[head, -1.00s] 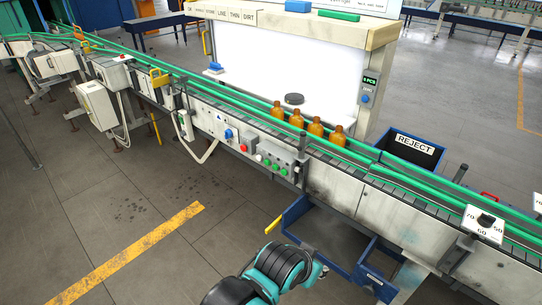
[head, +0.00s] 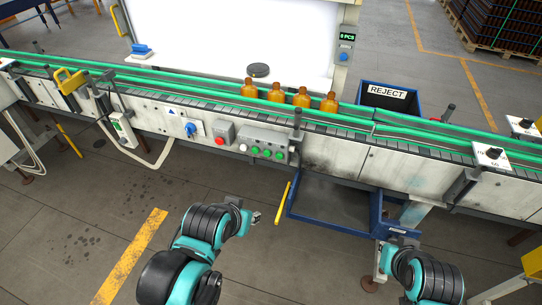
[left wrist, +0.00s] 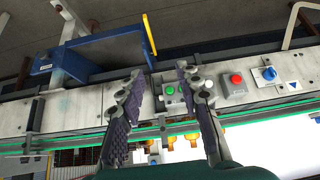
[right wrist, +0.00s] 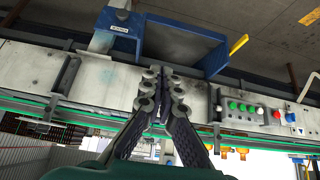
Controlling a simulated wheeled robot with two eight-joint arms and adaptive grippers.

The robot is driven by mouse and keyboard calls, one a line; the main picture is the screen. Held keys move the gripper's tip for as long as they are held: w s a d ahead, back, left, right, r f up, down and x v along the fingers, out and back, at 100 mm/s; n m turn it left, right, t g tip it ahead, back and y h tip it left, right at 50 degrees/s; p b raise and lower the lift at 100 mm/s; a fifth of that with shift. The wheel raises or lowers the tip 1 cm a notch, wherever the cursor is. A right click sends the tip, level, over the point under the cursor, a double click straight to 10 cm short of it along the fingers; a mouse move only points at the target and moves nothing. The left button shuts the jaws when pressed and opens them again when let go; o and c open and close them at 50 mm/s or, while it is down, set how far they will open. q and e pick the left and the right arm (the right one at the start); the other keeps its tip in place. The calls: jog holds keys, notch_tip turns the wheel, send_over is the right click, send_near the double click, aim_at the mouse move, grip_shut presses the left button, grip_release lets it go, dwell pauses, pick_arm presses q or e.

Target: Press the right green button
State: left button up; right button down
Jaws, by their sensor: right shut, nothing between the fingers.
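The right green button (head: 278,155) is the rightmost of three green buttons on the grey control box (head: 264,141) at the conveyor's front. In the left wrist view, turned over, a green button (left wrist: 169,90) shows between the fingers; my finger hides its neighbours. My left gripper (left wrist: 161,74) is open and empty, apart from the box. In the right wrist view the right green button (right wrist: 231,105) is leftmost in the row, to the right of my gripper. My right gripper (right wrist: 161,72) is shut and empty, apart from the conveyor's front.
A red button (head: 220,141) and a blue knob (head: 190,129) sit left of the box. Several amber bottles (head: 302,98) stand on the conveyor behind it. A blue frame (head: 330,205) with a yellow handle (head: 283,203) juts out low to the right. A reject bin (head: 388,101) stands behind.

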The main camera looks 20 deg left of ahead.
aim_at(279, 156)
pick_arm(q)
jog(key=shift+d, duration=0.1)
pick_arm(e)
jog(key=shift+d, duration=0.1)
pick_arm(q)
jog(key=o, duration=0.3)
pick_arm(e)
jog(key=w+a+f+m+t+y+b, duration=0.1)
jog(key=w+a+f+m+y+b, duration=0.3)
jog(key=w+a, duration=0.65)
jog(key=w+a+f+m+t+y+b, duration=0.1)
jog(key=w+a+f+m+t+b, duration=0.1)
jog(key=w+a+m, duration=0.8)
pick_arm(q)
notch_tip(279, 156, down, 8)
jog(key=shift+r+b, duration=0.1)
jog(key=shift+b, duration=0.85)
pick_arm(e)
jog(key=a+f+y, duration=0.1)
jog(key=a+f, duration=0.2)
jog(key=a, duration=0.4)
jog(key=a+f+y, duration=0.2)
jog(key=a+f, duration=0.1)
jog(key=a, duration=0.4)
jog(key=shift+s+a, duration=0.3)
jog(key=shift+w+f, duration=0.1)
